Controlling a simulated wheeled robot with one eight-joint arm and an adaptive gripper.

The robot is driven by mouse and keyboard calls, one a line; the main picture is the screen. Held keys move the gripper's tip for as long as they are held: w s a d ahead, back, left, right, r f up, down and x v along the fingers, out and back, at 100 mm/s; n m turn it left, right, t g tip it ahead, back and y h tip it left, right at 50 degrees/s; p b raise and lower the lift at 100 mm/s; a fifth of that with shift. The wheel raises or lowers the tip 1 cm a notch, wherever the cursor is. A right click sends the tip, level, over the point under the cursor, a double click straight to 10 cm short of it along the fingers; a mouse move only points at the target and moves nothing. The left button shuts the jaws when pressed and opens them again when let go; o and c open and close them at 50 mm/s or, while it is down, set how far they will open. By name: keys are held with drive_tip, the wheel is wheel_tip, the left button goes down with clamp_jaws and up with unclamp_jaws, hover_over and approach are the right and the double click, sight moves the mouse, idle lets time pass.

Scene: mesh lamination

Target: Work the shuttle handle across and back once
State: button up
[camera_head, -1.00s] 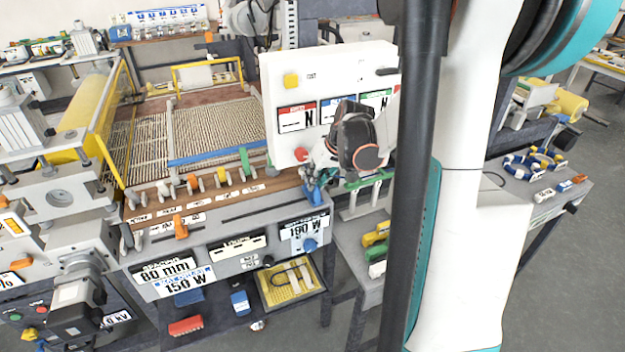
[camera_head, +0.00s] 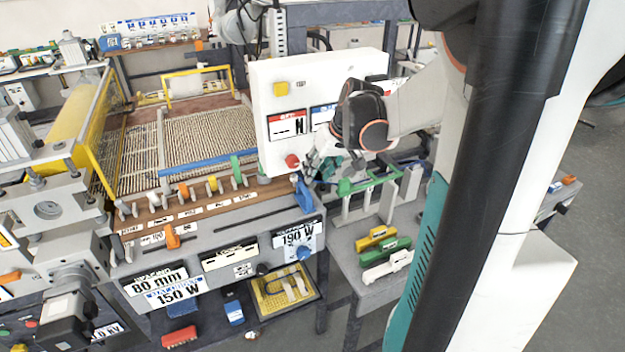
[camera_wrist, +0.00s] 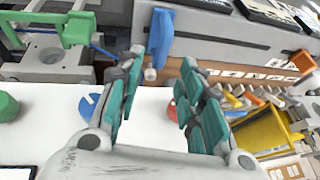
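A blue upright handle (camera_head: 304,197) stands at the right end of the slotted front rail. An orange handle (camera_head: 172,237) stands at the left of the rail; I cannot tell by label which is the shuttle handle. My gripper (camera_head: 318,168) is just above and right of the blue handle, in front of the white panel's lower edge. In the wrist view, my gripper (camera_wrist: 162,68) is open, teal fingers apart with nothing between them. The blue handle (camera_wrist: 160,38) shows just beyond the fingertips, with no clear contact. The orange handle (camera_wrist: 303,62) is far right there.
The white panel (camera_head: 285,75) with a red button (camera_head: 292,160) stands behind my gripper. A green-topped stand (camera_head: 366,182) is close on the right. Several small coloured levers (camera_head: 213,184) line the wooden strip. Yellow, green and white blocks lie on the side table (camera_head: 350,240).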

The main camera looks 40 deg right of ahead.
drive_tip(key=shift+v, duration=2.25)
